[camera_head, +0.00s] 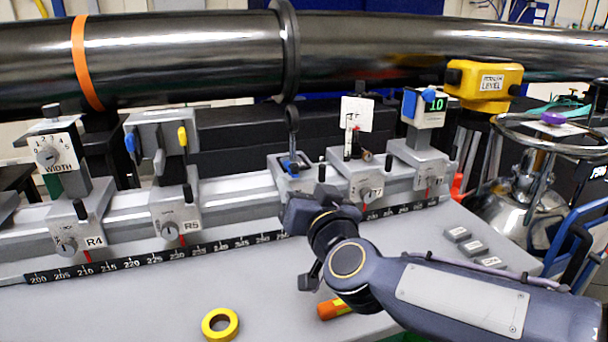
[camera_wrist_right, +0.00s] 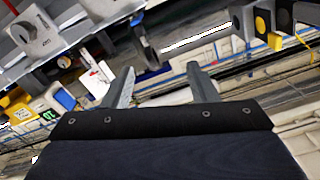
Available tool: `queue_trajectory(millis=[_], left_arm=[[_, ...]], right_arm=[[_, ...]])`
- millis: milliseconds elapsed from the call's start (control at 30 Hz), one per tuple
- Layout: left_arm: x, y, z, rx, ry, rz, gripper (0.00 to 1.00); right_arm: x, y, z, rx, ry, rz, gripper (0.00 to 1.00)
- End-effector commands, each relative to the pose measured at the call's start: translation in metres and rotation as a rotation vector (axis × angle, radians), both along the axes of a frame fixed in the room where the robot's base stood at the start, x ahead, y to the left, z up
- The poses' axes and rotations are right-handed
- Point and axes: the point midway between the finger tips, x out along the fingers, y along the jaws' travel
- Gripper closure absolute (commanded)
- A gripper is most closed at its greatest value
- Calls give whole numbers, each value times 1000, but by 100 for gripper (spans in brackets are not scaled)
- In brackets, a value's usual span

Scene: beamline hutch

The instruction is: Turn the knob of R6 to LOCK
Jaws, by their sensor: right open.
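The R6 carriage (camera_head: 306,181) sits on the rail between R5 (camera_head: 175,212) and the carriage marked 7 (camera_head: 364,182), with a ring-topped post and a blue part on it. Its front, knob and label are hidden behind my right gripper (camera_head: 303,215) in the head view. My right gripper is close in front of that carriage; contact cannot be told. In the right wrist view the jaws (camera_wrist_right: 159,76) are apart with nothing between them. A carriage knob (camera_wrist_right: 37,33) shows at upper left there, its label unreadable. My left gripper is not in view.
A long black pipe (camera_head: 380,38) runs above the rail. Beside R5 is R4 (camera_head: 75,230). A yellow tape roll (camera_head: 220,323) and an orange object (camera_head: 335,308) lie on the bench. Small grey blocks (camera_head: 473,246) lie at right. The bench's front left is clear.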

Motion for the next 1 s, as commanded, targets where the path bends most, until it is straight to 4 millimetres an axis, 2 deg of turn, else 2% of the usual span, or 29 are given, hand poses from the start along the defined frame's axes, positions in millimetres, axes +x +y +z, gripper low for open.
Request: queue_trajectory(millis=[33,100,233,667,767,867,967,1000], left_arm=[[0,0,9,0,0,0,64],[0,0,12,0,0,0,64],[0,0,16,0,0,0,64],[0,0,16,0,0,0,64],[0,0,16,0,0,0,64],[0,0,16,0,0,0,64],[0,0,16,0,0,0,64],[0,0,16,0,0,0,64]], right_arm=[[-10,0,8,0,-1,3,47],[-19,1,11,-1,-1,3,47],[-30,0,15,0,0,0,47],[-34,-1,14,0,2,2,47],[-36,-13,12,12,19,27,47],[-45,-41,2,27,69,92,47],[-70,-78,-26,27,181,170,47],[-85,-93,-41,18,242,195,47]])
